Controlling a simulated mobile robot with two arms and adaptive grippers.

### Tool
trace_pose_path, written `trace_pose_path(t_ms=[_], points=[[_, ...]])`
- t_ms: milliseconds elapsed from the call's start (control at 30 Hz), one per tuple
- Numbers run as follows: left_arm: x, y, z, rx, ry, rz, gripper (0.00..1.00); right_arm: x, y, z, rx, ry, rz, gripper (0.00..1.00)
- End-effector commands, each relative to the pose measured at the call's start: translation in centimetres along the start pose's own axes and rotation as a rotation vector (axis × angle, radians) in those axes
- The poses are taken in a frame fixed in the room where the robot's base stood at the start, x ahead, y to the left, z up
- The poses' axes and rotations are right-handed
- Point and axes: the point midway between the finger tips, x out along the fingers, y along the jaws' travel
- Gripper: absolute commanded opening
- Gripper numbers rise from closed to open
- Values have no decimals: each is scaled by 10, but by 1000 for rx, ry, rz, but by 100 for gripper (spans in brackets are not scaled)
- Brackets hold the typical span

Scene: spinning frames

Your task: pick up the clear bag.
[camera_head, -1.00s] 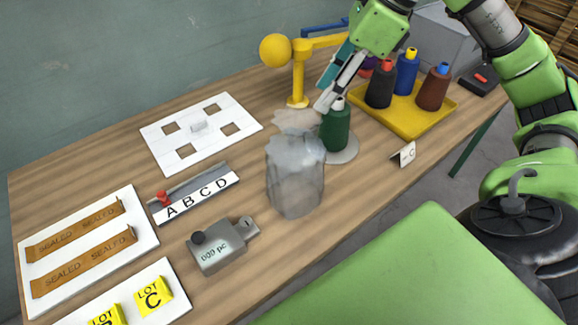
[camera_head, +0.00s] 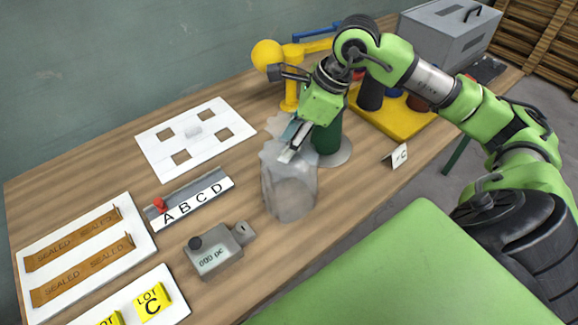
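The clear bag (camera_head: 289,190) stands upright on the wooden table as a greyish, see-through sack, with its crumpled top towards the back. My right gripper (camera_head: 288,148) points down at the bag's top and overlaps its upper edge in the picture. Part of the bag's top is hidden behind the fingers. I cannot tell whether the fingers touch the bag or how far apart they are. My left gripper is not in view.
A green bottle (camera_head: 328,138) stands on a grey disc (camera_head: 340,158) just behind the bag, close to my gripper. A counter device (camera_head: 217,252) and letter rail (camera_head: 190,203) lie to the left. A yellow tray (camera_head: 400,124) with bottles stands at the right.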

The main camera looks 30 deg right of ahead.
Motion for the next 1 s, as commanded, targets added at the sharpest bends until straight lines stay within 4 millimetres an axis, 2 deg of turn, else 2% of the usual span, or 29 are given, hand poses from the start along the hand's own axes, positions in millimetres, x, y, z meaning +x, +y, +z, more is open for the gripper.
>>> trace_pose_path(t_ms=[200,233,300,367,767,1000], points=[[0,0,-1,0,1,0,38,2,0,0,0,0,-1,37],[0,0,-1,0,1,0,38,2,0,0,0,0,-1,35],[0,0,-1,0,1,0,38,2,0,0,0,0,-1,16],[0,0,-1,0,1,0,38,2,0,0,0,0,-1,3],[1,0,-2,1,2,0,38,0,0,0,0,0,-1,3],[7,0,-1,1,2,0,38,-12,-1,6,-2,-3,-4,3]])
